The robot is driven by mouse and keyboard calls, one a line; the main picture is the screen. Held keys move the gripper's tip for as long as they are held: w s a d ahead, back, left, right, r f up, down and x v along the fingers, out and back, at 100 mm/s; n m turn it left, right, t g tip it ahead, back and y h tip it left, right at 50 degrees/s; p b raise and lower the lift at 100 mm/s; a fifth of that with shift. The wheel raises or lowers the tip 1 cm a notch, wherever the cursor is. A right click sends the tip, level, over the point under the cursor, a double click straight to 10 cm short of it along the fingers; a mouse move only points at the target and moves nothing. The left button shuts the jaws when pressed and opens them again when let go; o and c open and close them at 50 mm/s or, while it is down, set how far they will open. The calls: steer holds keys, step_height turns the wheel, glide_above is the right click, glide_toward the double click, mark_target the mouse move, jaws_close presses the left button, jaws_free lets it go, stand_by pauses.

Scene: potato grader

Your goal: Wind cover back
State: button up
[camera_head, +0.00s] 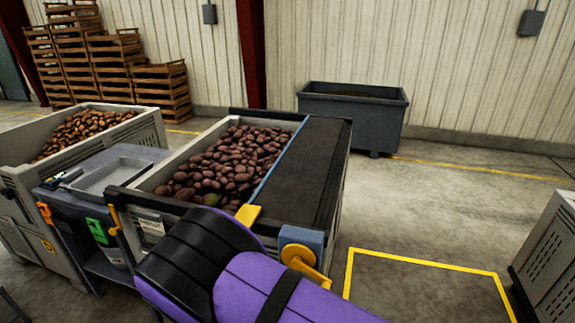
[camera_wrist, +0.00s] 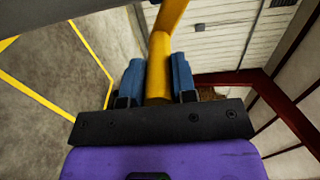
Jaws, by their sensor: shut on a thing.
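The black cover (camera_head: 305,168) lies over the right part of a grey bin, with a blue bar (camera_head: 272,162) along its left edge. Left of the bar the bin is open and shows dark potatoes (camera_head: 228,162). A yellow crank (camera_head: 308,264) sits at a blue bracket (camera_head: 300,236) on the bin's near right corner, partly behind my purple arm. In the wrist view my gripper (camera_wrist: 157,72) is shut on a yellow bar (camera_wrist: 159,60), which looks like the crank's handle. My gripper's fingers are hidden by my arm in the head view.
A side table with a metal tray (camera_head: 112,176) stands left of the bin, beside a crate of lighter potatoes (camera_head: 88,132). A dark wheeled tub (camera_head: 352,120) is behind. Floor marked in yellow (camera_head: 425,290) is clear at right, before a grey crate (camera_head: 552,262).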

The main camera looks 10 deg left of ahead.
steer(key=shift+w+a+f, duration=0.6)
steer(key=shift+w+f, duration=0.05)
steer(key=shift+f, duration=0.05)
steer(key=a+f, duration=0.2)
steer(key=a, duration=0.5)
steer(key=shift+w+f, duration=0.35)
steer(key=shift+f, duration=0.05)
steer(key=o, duration=1.3)
steer(key=shift+d, duration=0.1)
steer(key=s+a, duration=0.1)
steer(key=s, duration=2.2)
steer(key=shift+s+a+f, duration=0.2)
steer(key=shift+a, duration=0.2)
